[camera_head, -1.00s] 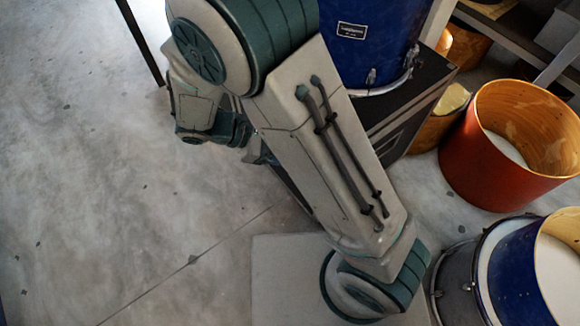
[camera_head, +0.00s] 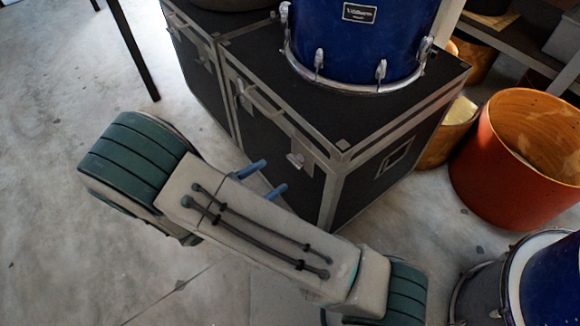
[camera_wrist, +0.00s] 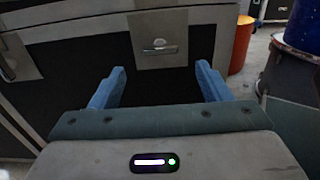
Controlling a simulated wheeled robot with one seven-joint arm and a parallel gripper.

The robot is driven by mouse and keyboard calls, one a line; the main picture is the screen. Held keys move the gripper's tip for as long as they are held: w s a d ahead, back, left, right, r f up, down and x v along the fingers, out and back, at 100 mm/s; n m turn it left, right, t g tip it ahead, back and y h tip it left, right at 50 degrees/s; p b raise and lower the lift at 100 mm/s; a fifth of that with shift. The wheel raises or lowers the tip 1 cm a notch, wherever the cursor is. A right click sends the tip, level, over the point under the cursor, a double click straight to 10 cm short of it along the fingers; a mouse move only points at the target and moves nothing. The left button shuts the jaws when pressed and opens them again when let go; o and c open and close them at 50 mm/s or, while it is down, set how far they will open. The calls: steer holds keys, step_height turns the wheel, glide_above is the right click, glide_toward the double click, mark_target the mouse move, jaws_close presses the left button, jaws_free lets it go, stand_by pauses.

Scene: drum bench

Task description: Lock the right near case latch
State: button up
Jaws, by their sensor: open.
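The near black case (camera_head: 270,140) with metal edges stands under a blue drum. Its right latch (camera_head: 297,160) is a small metal piece on the front face near the right corner. In the wrist view the latch (camera_wrist: 160,48) is on a pale metal plate straight ahead, with a small horizontal lever; I cannot tell if it is locked. My gripper (camera_head: 275,174) is open and empty, its blue fingers pointing at the case front just below the latch. In the wrist view the gripper (camera_wrist: 160,85) has its fingers apart, with the latch beyond and between them, apparently untouched.
A left latch (camera_head: 245,100) and a handle (camera_head: 270,108) are on the same front. A second case (camera_head: 195,60) adjoins at left. The blue drum (camera_head: 360,40) stands on the near case. An orange drum shell (camera_head: 490,170) is at right.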

mark_target(292, 163)
steer(key=b+x, duration=0.2)
steer(key=x, duration=0.5)
steer(key=shift+w+d, duration=0.15)
steer(key=shift+d, duration=0.05)
steer(key=c, duration=1)
